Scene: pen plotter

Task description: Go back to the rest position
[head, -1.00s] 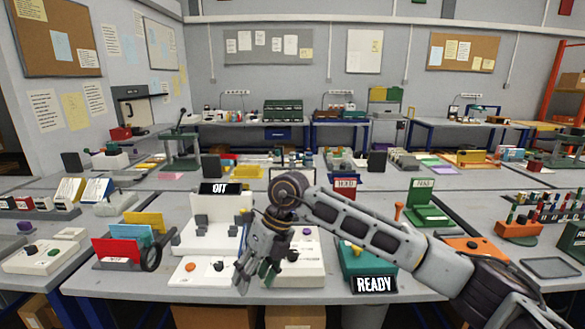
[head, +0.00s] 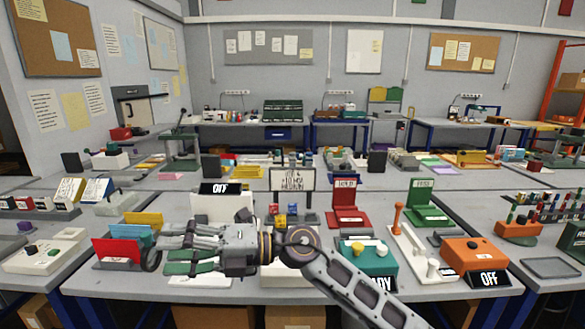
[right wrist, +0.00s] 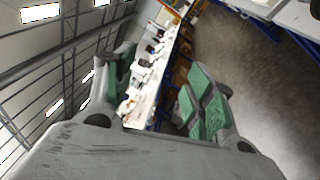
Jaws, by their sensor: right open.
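My right gripper (head: 168,255) is open and empty. It points left in the head view, in front of the white pen plotter unit (head: 222,207) with its black OFF sign (head: 220,188), and hides much of its base. Its green-padded fingers also show spread apart in the right wrist view (right wrist: 160,85), with nothing between them. The forearm runs from the lower right and covers part of the READY sign (head: 385,284) by the teal box (head: 366,256). My left gripper is not in view.
Left of the fingers stand red (head: 117,249) and yellow (head: 143,219) panels, close in the picture. An orange box (head: 474,254) with an OFF sign (head: 487,279) and a lever panel (head: 411,248) stand right. Red (head: 347,203) and green (head: 424,203) stands are behind.

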